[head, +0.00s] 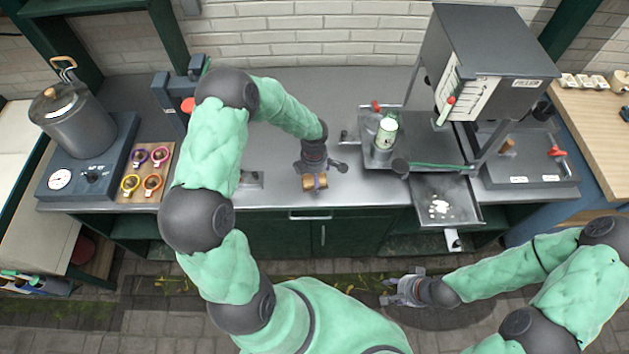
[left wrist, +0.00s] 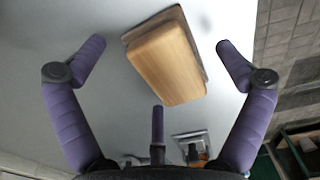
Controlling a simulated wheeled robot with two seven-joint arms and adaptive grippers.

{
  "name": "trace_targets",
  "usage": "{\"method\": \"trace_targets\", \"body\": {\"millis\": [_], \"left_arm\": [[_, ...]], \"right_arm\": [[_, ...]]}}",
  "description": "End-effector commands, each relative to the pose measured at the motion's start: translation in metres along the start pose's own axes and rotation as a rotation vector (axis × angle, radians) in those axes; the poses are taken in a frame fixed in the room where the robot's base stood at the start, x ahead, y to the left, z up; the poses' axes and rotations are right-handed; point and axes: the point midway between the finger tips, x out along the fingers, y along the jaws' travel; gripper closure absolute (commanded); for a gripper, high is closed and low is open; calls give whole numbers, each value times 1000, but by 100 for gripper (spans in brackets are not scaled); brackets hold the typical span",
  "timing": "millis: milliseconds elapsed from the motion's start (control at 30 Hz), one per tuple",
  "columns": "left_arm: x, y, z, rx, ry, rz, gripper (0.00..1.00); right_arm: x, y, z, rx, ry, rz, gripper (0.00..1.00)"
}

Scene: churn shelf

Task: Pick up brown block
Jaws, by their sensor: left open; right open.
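The brown block (head: 308,184) is a small wooden piece near the counter's front edge, directly below my left gripper (head: 315,172). In the left wrist view, the block (left wrist: 167,62) lies tilted on the grey counter, with a darker brown layer under its light wood face. My left gripper (left wrist: 163,55) has its purple fingers spread wide, with clear gaps on both sides of the block. A third finger stands close to the block's lower edge; I cannot tell whether it touches. My right gripper (head: 400,291) is open and empty, low in front of the counter.
A pot (head: 78,122) stands on a heating base at the left, beside a board with coloured rings (head: 150,182). A green-white can (head: 385,135) stands on a metal stand right of the block. A tray (head: 455,202) juts out under a grey machine (head: 490,60).

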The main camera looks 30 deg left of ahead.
Motion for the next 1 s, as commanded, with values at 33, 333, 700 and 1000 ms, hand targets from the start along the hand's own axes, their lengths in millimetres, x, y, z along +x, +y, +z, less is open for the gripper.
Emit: {"method": "trace_targets", "body": {"millis": [33, 333, 700, 1000], "left_arm": [[0, 0, 0, 0, 0, 1, 0], [0, 0, 0, 0, 0, 1, 45], [0, 0, 0, 0, 0, 0, 57], [-19, 1, 0, -2, -1, 4, 57]], "right_arm": [[0, 0, 0, 0, 0, 0, 55], [0, 0, 0, 0, 0, 0, 55], [0, 0, 0, 0, 0, 0, 55], [1, 0, 0, 0, 0, 0, 55]]}}
